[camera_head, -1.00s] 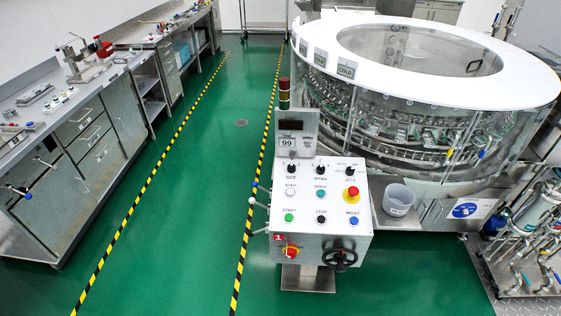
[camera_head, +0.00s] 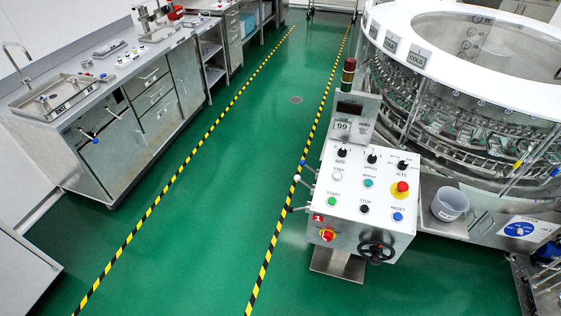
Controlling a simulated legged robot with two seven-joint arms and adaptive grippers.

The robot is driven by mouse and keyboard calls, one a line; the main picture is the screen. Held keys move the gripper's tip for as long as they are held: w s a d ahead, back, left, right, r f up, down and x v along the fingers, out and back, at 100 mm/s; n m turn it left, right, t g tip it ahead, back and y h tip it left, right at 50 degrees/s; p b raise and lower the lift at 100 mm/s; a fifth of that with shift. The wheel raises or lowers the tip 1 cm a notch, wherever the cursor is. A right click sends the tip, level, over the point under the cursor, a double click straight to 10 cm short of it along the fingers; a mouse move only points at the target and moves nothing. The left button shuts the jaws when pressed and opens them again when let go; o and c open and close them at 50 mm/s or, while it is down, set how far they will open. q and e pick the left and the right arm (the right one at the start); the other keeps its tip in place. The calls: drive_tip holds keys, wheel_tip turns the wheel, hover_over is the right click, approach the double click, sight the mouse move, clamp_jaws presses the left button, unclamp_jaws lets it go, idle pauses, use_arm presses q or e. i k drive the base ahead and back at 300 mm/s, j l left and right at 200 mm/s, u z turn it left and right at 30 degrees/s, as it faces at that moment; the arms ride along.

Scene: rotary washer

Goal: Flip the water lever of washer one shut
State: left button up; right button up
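The control console (camera_head: 362,205) of the washer stands right of the middle, with a red number 1 tag (camera_head: 318,218) on its front. On its left side, small levers stick out: one with a blue tip (camera_head: 303,163), one with a white ball tip (camera_head: 297,178), and a lower one (camera_head: 289,209). They are small, and I cannot tell for sure which is the water lever or its exact position. The round washer (camera_head: 470,110) with a white top ring is behind. Neither of my grippers is in view.
Green floor (camera_head: 220,200) between yellow-black tape lines is clear left of the console. A steel counter with a sink (camera_head: 55,95) runs along the left wall. A black handwheel (camera_head: 376,252) and red rotary switch (camera_head: 327,234) sit on the console's front. A grey bucket (camera_head: 449,204) stands to its right.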

sight(303, 162)
drive_tip(key=i+j+z, duration=0.1)
drive_tip(key=i+j, duration=0.3)
drive_tip(key=i+j+z, duration=0.1)
drive_tip(key=i+j, duration=0.35)
drive_tip(key=i+j+z, duration=0.15)
drive_tip(key=i+j, duration=0.3)
drive_tip(key=i+j+z, duration=0.1)
drive_tip(key=i+j, duration=0.25)
drive_tip(key=j, duration=0.25)
drive_tip(key=i+j+z, duration=0.1)
drive_tip(key=i+j, duration=0.25)
drive_tip(key=j, duration=0.25)
